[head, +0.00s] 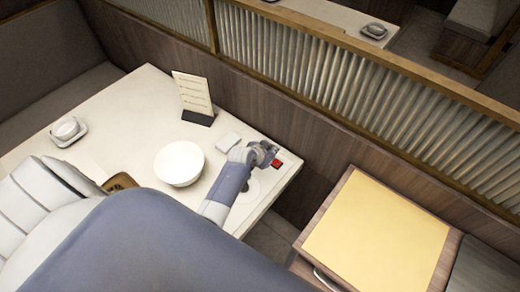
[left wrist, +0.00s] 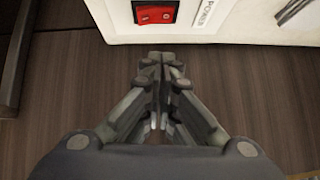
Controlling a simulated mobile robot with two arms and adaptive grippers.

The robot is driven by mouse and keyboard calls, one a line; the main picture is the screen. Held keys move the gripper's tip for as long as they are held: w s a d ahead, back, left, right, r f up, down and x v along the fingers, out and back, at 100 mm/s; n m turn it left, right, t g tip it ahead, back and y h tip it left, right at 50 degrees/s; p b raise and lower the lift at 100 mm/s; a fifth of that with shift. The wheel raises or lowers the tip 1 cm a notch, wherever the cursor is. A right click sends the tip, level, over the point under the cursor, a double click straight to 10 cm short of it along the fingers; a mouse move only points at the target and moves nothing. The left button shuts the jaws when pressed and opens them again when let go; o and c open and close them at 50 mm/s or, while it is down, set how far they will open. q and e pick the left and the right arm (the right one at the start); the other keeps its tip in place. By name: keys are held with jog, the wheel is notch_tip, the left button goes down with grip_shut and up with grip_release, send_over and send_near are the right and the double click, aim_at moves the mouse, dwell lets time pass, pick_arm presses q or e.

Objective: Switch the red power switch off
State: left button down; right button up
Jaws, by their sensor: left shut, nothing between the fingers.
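The red power switch (head: 277,163) sits near the right end of the white table, by the wooden wall. In the left wrist view the switch (left wrist: 155,12) is at the top edge, a red rocker in a dark frame, partly cut off by the picture's edge. A white "POWER" label (left wrist: 208,14) is beside it. My left gripper (head: 268,150) is shut and empty close to the switch. In the left wrist view its closed fingertips (left wrist: 163,58) point toward the switch, with a gap seen between. I cannot tell the rocker's position. My right gripper is not in view.
A white bowl (head: 179,163) stands left of my left arm. A wooden wall with ribbed glass (head: 300,62) bounds the back.

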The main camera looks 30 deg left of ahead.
pick_arm(q)
jog(key=a+v, duration=0.1)
jog(key=v, duration=0.7)
jog(key=shift+b, duration=0.45)
jog(key=shift+f, duration=0.1)
